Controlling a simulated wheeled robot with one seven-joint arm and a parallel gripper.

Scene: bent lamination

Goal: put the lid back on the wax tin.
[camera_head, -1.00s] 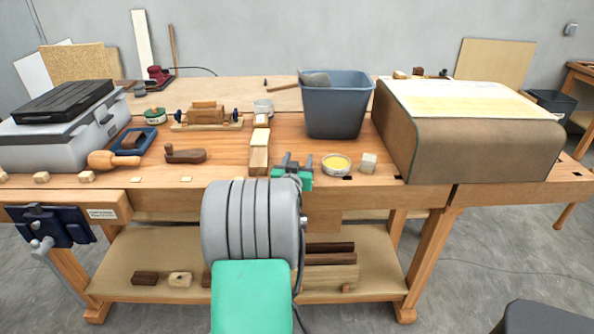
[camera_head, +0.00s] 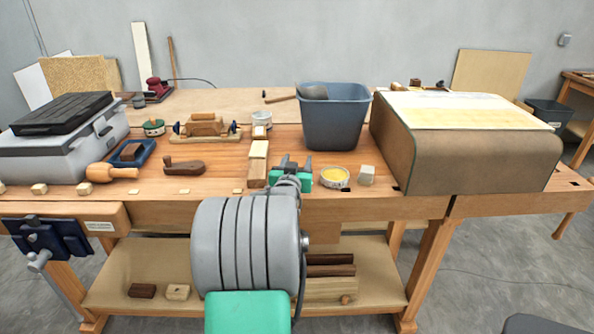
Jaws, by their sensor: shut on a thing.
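The open wax tin (camera_head: 335,177) stands near the bench's front edge, right of centre. Its round yellow wax surface shows, with no lid on it. My gripper (camera_head: 293,164) is just left of the tin, pointing away from me over the bench. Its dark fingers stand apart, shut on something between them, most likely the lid. The held thing is too small and too hidden by my wrist to make out clearly. My grey arm covers the bench front below.
A pale block (camera_head: 366,175) stands close right of the tin. A blue-grey bin (camera_head: 334,120) is behind it, and a large brown bent form (camera_head: 470,150) fills the right. Wooden blocks (camera_head: 257,165) lie close left of my gripper.

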